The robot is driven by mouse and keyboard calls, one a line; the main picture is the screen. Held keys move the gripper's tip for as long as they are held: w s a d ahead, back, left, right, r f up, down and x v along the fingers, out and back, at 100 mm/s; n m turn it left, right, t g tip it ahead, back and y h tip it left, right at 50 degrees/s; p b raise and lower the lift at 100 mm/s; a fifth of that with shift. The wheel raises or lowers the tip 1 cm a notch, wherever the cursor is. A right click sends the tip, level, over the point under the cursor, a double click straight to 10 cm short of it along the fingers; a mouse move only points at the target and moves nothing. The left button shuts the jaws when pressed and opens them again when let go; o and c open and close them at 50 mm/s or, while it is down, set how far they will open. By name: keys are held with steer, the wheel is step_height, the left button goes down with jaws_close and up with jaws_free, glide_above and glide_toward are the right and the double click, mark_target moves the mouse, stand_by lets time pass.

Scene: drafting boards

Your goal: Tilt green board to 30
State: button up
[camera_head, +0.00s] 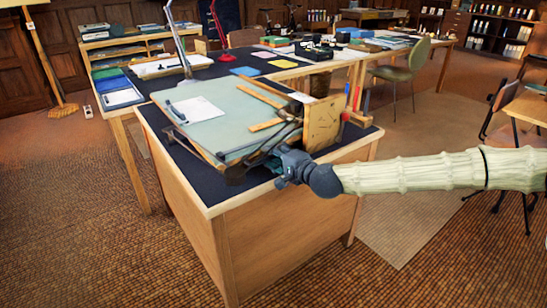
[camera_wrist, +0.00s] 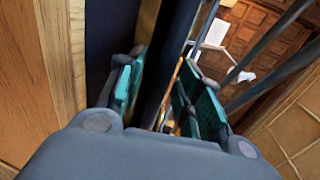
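The green board (camera_head: 228,117) is a pale green drafting board on the near desk, tilted at a shallow angle. A white sheet (camera_head: 198,109) and wooden strips (camera_head: 262,96) lie on it. My gripper (camera_head: 284,172) is at the board's near right corner, close to its dark front edge bar. In the wrist view my gripper (camera_wrist: 160,88) has its teal fingers apart, with a dark bar (camera_wrist: 170,55) running between them. The bar is close to the left finger; a gap shows towards the right finger. Contact cannot be told. No angle scale is readable.
The near desk (camera_head: 226,203) has a dark top and wooden sides. A wooden panel (camera_head: 322,122) stands upright at the board's right end. A green chair (camera_head: 405,72) stands behind right. Carpet in front is clear.

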steer(key=shift+w, duration=0.1)
steer(key=shift+c, duration=0.3)
jaws_close()
steer(key=shift+a, duration=0.1)
